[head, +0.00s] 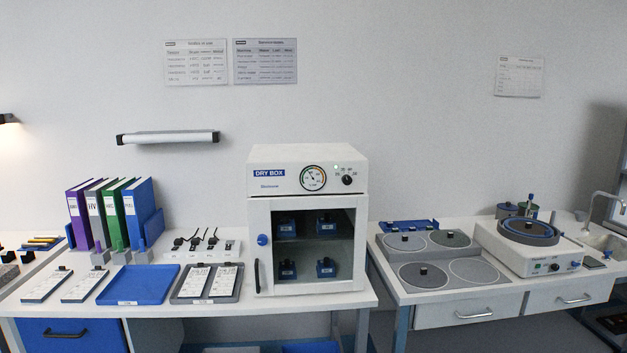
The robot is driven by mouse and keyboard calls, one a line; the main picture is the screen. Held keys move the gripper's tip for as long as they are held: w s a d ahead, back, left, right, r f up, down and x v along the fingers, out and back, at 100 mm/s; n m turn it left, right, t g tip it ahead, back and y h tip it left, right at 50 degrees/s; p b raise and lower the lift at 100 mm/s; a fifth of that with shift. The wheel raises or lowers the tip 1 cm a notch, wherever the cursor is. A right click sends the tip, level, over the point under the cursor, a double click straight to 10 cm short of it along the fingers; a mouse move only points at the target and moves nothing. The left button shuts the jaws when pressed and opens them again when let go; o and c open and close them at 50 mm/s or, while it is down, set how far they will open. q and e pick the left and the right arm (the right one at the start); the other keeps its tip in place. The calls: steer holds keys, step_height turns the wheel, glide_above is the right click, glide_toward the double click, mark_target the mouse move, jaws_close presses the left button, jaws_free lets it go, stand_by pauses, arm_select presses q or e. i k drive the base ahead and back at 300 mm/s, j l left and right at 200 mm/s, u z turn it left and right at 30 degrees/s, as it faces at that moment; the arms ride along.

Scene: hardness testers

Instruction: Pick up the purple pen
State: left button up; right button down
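A small purple upright piece (98,246), which looks like the purple pen, stands in a grey block (100,258) on the left bench, in front of the binders. It is too small to make out in detail. Similar green (120,244) and blue (142,244) pieces stand in grey blocks to its right. Neither of my grippers is in view.
Upright binders, including a purple one (79,214), stand behind. A dry box (307,220) stands further right. A second bench (440,292) holds polishing discs.

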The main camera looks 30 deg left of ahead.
mark_target(97, 243)
steer(key=j+u, duration=0.1)
steer(key=u, duration=0.25)
steer(key=j+u, duration=0.1)
steer(key=u, duration=0.3)
steer(key=i+j+u, duration=0.35)
steer(key=j, duration=0.25)
steer(key=i+j+u, duration=0.4)
steer(key=i+j, duration=0.45)
steer(key=j, duration=0.15)
steer(key=i+j+u, duration=0.1)
steer(key=i+j, duration=0.35)
steer(key=j, duration=0.15)
